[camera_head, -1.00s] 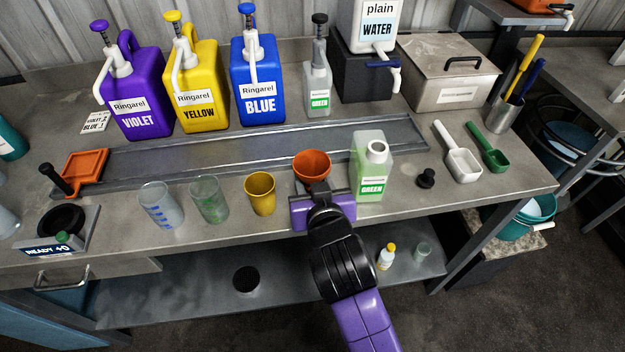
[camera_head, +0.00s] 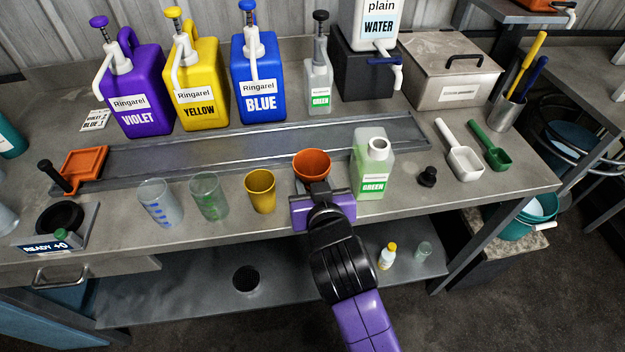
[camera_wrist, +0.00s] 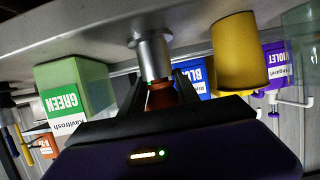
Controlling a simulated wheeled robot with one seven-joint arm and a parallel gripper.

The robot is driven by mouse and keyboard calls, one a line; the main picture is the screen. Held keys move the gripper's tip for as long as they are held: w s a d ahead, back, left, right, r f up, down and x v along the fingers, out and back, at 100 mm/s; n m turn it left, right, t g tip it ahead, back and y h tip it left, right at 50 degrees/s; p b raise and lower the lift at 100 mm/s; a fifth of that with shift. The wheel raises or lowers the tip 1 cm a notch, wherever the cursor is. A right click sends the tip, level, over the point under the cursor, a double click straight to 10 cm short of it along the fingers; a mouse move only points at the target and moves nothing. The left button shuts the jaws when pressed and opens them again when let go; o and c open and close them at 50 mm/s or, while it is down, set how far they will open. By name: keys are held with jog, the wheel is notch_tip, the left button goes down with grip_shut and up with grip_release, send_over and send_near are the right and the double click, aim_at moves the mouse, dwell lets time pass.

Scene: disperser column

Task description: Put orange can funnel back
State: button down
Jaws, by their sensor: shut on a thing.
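The orange funnel (camera_head: 312,163) is near the front edge of the bench, between the yellow cup and the green bottle, its wide mouth facing up. My gripper (camera_head: 321,197) reaches it from the front, fingers closed around its lower part. The wrist view looks upside down; there, orange-brown material (camera_wrist: 160,96) shows between my fingers, against a grey metal cylinder (camera_wrist: 152,55) standing on the bench. I cannot tell whether the funnel rests in that cylinder. An orange can (camera_head: 545,5) is partly cut off at the top right in the head view.
The green bottle (camera_head: 373,165) stands close right of the funnel, the yellow cup (camera_head: 260,192) close left. A metal channel (camera_head: 240,148) runs behind. Violet (camera_head: 135,92), yellow (camera_head: 198,85) and blue (camera_head: 259,80) jugs stand at the back. A black cap (camera_head: 428,177) lies to the right.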

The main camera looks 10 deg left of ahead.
jog(key=shift+s+d+f, duration=0.15)
jog(key=shift+d+f, duration=0.05)
jog(key=shift+f, duration=0.9)
jog(key=c, duration=1)
grip_release()
jog(key=shift+o, duration=0.9)
jog(key=shift+a+r, duration=0.1)
jog(key=shift+r, duration=0.1)
